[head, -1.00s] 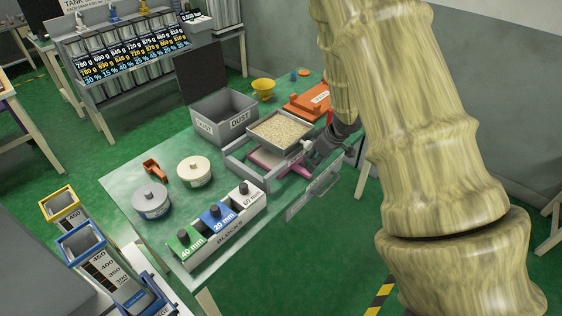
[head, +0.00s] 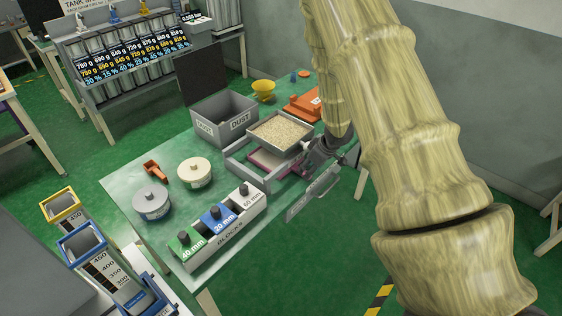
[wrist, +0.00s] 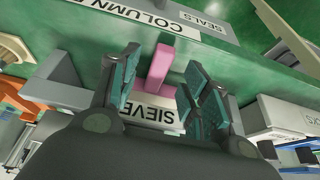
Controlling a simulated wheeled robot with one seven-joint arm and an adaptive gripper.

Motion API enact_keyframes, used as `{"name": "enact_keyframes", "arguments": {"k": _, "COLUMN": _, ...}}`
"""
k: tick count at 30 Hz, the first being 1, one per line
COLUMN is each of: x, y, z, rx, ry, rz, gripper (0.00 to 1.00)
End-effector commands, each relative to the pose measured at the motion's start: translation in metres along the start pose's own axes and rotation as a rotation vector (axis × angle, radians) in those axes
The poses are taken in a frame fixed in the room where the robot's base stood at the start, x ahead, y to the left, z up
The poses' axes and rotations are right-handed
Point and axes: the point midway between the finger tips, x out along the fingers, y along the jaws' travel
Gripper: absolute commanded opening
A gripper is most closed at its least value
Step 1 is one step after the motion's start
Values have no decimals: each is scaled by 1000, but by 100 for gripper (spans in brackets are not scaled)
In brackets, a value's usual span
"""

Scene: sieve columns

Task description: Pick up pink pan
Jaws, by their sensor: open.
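The pink pan (head: 268,161) sits low in the grey sieve stand (head: 236,166), under a tray of pale grains (head: 280,131). Only part of it shows in the head view. In the wrist view its pink handle (wrist: 160,64) sticks out ahead, in the gap between my fingers. My gripper (wrist: 163,82) is open, with a teal-padded finger on each side of the handle. I cannot tell whether either finger touches it. In the head view my gripper (head: 316,160) is at the right side of the stand, with its fingertips partly hidden.
A grey hinged-looking panel (head: 313,195) stands at the front right of the stand, close to my gripper. A block holder (head: 233,236), a dust box (head: 220,119) and an orange piece (head: 303,106) surround it.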

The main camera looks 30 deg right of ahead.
Motion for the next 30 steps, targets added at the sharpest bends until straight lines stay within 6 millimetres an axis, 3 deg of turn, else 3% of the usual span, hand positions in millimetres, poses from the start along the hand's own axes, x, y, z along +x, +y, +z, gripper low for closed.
{"name": "enact_keyframes", "arguments": {"k": 9, "x": 27, "y": -1, "z": 2, "rx": 0, "ry": -1, "rz": 0, "gripper": 46}}
{"name": "enact_keyframes", "arguments": {"k": 18, "x": 30, "y": -1, "z": 2, "rx": 0, "ry": 0, "rz": 0, "gripper": 46}}
{"name": "enact_keyframes", "arguments": {"k": 26, "x": 30, "y": -1, "z": 2, "rx": 0, "ry": 0, "rz": 0, "gripper": 1}}
{"name": "enact_keyframes", "arguments": {"k": 30, "x": 29, "y": 0, "z": 2, "rx": 0, "ry": 0, "rz": 0, "gripper": 0}}
